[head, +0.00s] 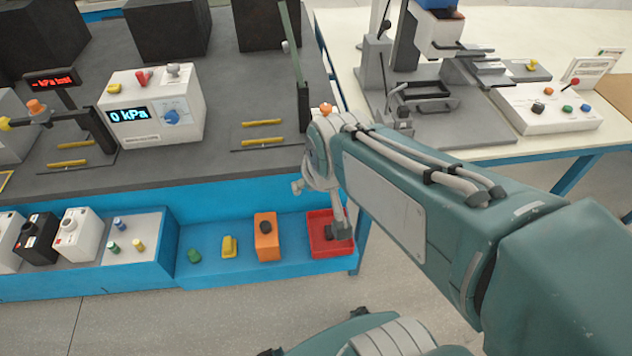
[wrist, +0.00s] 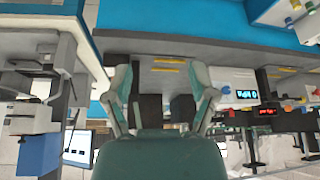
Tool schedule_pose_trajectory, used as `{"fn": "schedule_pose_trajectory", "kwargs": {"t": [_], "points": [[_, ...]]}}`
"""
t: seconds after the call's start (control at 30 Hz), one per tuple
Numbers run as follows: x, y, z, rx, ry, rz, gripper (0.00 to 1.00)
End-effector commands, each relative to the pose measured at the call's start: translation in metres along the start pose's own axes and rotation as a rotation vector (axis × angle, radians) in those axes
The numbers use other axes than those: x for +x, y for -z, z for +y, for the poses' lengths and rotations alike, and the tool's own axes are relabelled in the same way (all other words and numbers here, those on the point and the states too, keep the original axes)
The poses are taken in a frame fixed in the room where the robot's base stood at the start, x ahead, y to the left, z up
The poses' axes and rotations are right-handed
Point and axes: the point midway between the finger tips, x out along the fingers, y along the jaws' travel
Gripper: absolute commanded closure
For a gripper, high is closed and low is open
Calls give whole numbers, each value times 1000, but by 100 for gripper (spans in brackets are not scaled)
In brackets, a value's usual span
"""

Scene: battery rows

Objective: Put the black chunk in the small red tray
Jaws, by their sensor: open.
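The small red tray (head: 318,250) sits at the right end of the blue lower shelf in the head view. A small dark piece (head: 339,232) shows inside it, close to one finger's end; it appears to be the black chunk, though its outline partly merges with the finger. My gripper (head: 320,208) points down over the tray with its fingers apart. In the wrist view my gripper (wrist: 165,80) is open, with nothing held between the fingers. The tray and the dark piece do not show in the wrist view.
On the shelf left of the tray are an orange block (head: 266,238), a yellow piece (head: 229,247) and a green piece (head: 194,256). The grey bench (head: 230,165) rises behind, bearing a pressure box (head: 152,108). A white table (head: 490,150) stands right.

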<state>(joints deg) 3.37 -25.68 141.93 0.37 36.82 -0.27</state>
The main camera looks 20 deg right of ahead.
Motion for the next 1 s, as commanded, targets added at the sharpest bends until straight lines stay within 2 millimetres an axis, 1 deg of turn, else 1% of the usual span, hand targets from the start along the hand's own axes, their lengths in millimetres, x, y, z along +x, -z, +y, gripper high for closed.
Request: {"fn": "schedule_pose_trajectory", "kwargs": {"t": [0.03,0.1,0.2,0.3,0.43,0.93,0.97,1.0], "points": [[-18,-6,-4,-13,6,16,27],[-38,-16,-8,-26,11,20,27],[-59,-30,-11,-41,18,23,27],[-71,-39,-13,-50,22,24,27],[-76,-43,-13,-53,23,21,27],[-75,-43,-13,-53,23,21,27],[-75,-43,-13,-53,23,21,36],[-75,-43,-13,-53,23,21,43]]}}
